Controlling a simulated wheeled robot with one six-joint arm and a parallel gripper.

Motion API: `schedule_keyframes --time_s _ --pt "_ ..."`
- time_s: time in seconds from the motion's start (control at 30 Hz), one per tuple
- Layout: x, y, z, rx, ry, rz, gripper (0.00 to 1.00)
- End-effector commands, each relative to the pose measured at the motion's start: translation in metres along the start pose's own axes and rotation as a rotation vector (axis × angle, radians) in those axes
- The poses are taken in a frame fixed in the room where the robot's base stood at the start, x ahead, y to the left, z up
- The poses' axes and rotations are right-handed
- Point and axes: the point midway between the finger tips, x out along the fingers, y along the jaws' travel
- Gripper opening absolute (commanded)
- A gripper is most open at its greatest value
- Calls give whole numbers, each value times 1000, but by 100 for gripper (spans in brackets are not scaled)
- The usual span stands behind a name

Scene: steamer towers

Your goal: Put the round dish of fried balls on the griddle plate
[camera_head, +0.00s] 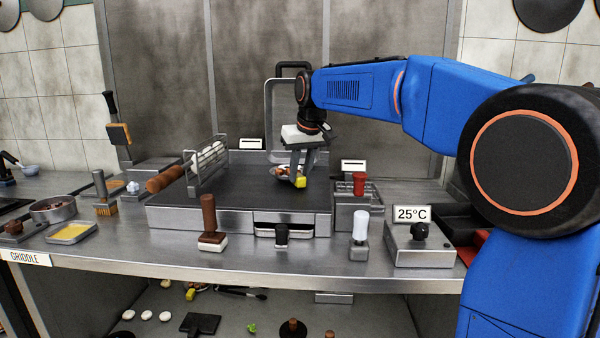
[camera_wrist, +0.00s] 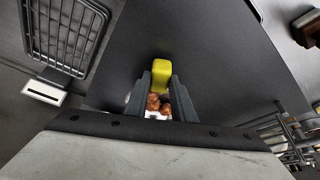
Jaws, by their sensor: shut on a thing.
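The round dish of fried balls (camera_head: 279,171) shows a pale rim and brown balls, at the rear right of the dark griddle plate (camera_head: 240,190). My gripper (camera_head: 300,181) points down there, its fingers shut on a yellow block that looks like the dish's grip. In the wrist view the yellow block (camera_wrist: 161,72) sits between my fingertips (camera_wrist: 161,84), and the brown balls (camera_wrist: 155,103) show between the fingers, with most of the dish hidden. I cannot tell whether the dish touches the plate or hangs just above it.
A brown-handled press (camera_head: 209,222) stands in front. A rack with a red-topped bottle (camera_head: 359,184) and a 25°C control box (camera_head: 418,245) are at right. The plate's middle is clear.

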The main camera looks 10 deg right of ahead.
Motion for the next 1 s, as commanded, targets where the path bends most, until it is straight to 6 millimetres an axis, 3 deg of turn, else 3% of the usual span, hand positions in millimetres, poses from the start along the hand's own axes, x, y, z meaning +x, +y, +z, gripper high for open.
schedule_keyframes --time_s 0.83,0.87,0.9,0.93,1.0 --pt "8 0 4 0 0 0 0" --pt "9 0 4 0 0 0 25" --pt "8 0 3 0 0 0 35" --pt "8 0 3 0 0 0 42" --pt "8 0 3 0 0 0 45"
